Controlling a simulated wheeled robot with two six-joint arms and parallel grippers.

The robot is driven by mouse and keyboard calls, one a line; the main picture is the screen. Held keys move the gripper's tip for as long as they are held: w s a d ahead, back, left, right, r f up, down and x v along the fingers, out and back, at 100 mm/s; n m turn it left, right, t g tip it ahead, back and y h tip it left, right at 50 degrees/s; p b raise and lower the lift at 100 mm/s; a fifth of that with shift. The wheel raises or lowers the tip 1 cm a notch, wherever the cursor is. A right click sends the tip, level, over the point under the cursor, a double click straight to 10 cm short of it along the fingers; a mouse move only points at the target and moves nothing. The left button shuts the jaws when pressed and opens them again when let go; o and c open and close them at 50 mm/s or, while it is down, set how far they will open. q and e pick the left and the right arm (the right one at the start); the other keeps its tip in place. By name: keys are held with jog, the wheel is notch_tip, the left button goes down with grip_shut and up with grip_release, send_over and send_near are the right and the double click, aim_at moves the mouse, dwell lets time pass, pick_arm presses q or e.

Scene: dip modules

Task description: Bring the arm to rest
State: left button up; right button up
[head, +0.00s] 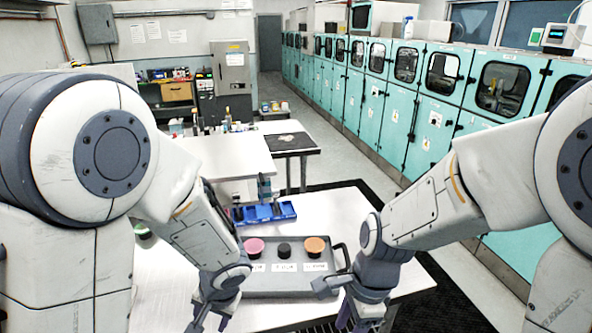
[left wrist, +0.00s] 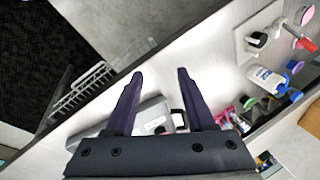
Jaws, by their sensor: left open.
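My left gripper (head: 212,318) hangs low at the front of the white table, left of the grey tray (head: 262,290). In the left wrist view its two dark fingers (left wrist: 160,74) stand apart with nothing between them. My right gripper (head: 358,318) points down at the tray's front right; its fingertips are cut by the picture's lower edge, so its opening is unclear. On the tray stand a pink round piece (head: 254,245), a black one (head: 284,250) and an orange one (head: 315,246), each behind a white label.
A blue rack (head: 264,213) with dark upright items stands behind the tray. A white bench (head: 225,155) lies beyond it, and teal cabinets (head: 395,105) line the right. The left wrist view shows a white bottle (left wrist: 264,78) and small coloured items at right.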

pick_arm(q)
jog(key=s+d+r+m+g+h+b, duration=0.1)
jog(key=s+d+r+m+h+b, duration=0.1)
jog(key=s+d, duration=0.4)
jog(key=s+d+r+m+h+b, duration=0.2)
jog(key=s+d+m+b, duration=0.1)
jog(key=s+d, duration=0.4)
jog(key=s, duration=0.2)
jog(key=shift+s+r+g+h, duration=0.2)
jog(key=shift+s+g+h, duration=0.1)
jog(key=shift+s+g, duration=0.1)
pick_arm(e)
jog(key=s+a+n, duration=0.4)
jog(key=s+n, duration=0.6)
jog(key=n, duration=1.3)
jog(key=shift+s+a+f+n+h, duration=0.2)
jog(key=shift+s+n+h, duration=0.1)
jog(key=shift+h, duration=0.1)
